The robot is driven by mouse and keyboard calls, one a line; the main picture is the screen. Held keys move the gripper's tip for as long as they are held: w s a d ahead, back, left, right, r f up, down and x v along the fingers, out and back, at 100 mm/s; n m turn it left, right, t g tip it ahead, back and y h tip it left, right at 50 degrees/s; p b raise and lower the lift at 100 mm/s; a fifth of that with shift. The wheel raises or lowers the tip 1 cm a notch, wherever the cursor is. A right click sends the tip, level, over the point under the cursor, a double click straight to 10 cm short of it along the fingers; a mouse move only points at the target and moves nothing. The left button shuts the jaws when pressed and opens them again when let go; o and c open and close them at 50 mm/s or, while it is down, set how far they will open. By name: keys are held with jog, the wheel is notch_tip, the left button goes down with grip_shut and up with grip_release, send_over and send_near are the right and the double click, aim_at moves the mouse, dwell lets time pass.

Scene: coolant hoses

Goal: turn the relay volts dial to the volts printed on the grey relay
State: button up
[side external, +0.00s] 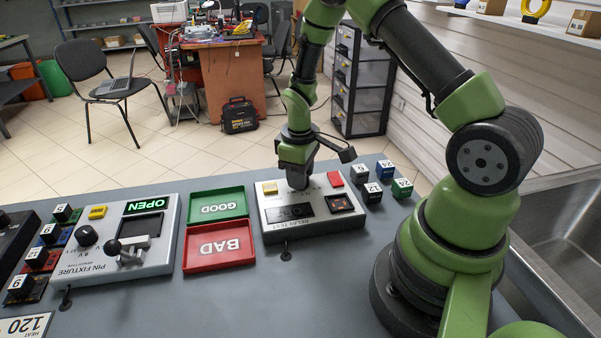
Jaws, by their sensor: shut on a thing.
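The relay test box (314,224) stands on the bench in the side external view. Several small relay cubes with white printed tops stand right of the box: one blue (384,171), one green (401,190) and darker ones (372,194). I cannot tell for certain which is grey or read its volts.
A green GOOD tray (243,191) and a red BAD tray (187,250) lie left of the box. The pin fixture (90,273), showing OPEN, and several numbered cubes (36,259) stand farther left. A sink (560,235) is at the right.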

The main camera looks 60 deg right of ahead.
jog(key=shift+s, duration=0.1)
dwell(0.3)
jog(key=o, duration=0.9)
jog(key=r, duration=0.9)
jog(key=shift+a+r, duration=0.15)
jog(key=shift+a, duration=0.05)
jog(key=shift+r, duration=0.35)
